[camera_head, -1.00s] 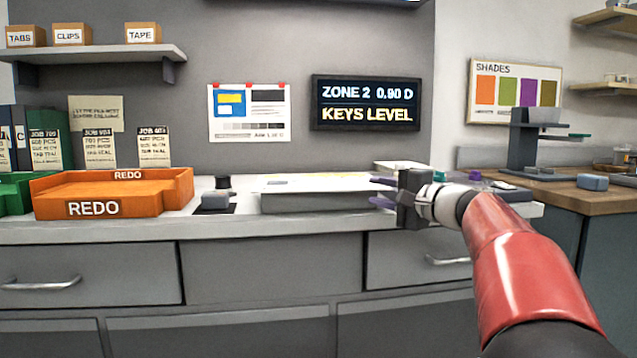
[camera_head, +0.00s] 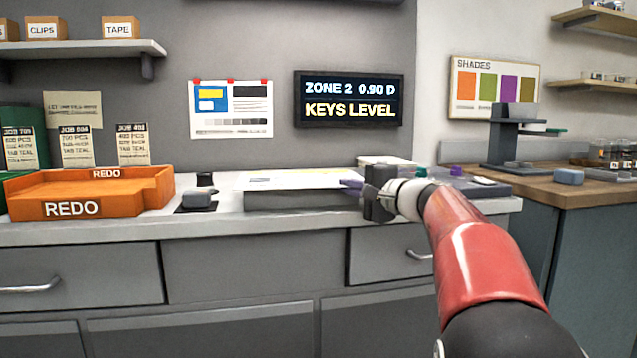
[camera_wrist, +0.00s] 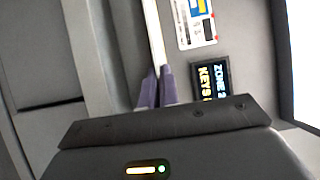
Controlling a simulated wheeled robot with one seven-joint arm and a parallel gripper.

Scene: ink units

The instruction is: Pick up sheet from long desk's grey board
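The white sheet (camera_head: 305,180) with small printed marks lies flat over the grey board (camera_head: 290,199) on the long desk (camera_head: 215,223). My gripper (camera_head: 352,187), with purple fingers, is at the right end of the sheet. In the wrist view the fingers (camera_wrist: 158,90) are close together, and the sheet (camera_wrist: 154,35) shows edge-on as a thin white strip running out from between them. My gripper looks shut on the sheet's edge. I cannot tell from the head view whether the sheet is lifted off the board.
An orange REDO tray (camera_head: 90,194) stands to the left, with a small grey block (camera_head: 197,199) between it and the board. A display (camera_head: 348,99) hangs on the wall behind. A wooden-topped bench (camera_head: 585,188) with a stand (camera_head: 506,140) is at the right.

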